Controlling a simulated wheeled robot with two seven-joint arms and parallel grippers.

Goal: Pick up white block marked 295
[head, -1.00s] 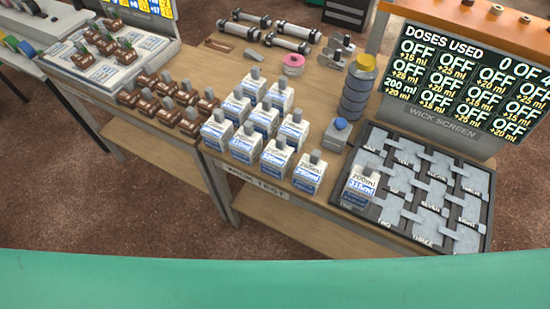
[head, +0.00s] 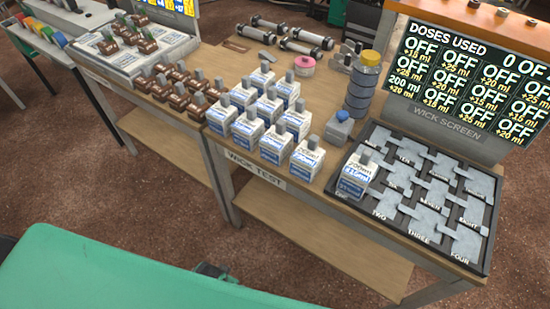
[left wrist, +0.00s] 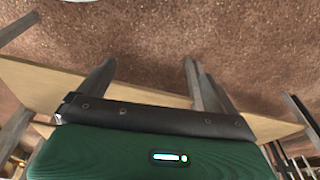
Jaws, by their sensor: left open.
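Several white blocks with blue-and-white labels and grey top tabs stand in rows on the wooden table (head: 232,70). The front-right block of the group (head: 306,160) has a printed volume on its top, but the digits are too small to read surely as 295. Another white block (head: 355,176) stands apart on the dark grid board (head: 378,131), with its label reading about 200 ml. The left wrist view shows the floor, grey legs, a pale shelf and my green body with a black bar, with no recognizable gripper fingers.
Brown blocks (head: 172,97) stand left of the white ones. A blue-capped item (head: 339,125), a yellow-lidded stack of round containers (head: 361,84) and a pink roll (head: 304,65) stand behind and to the right. A screen (head: 466,79) rises behind the board.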

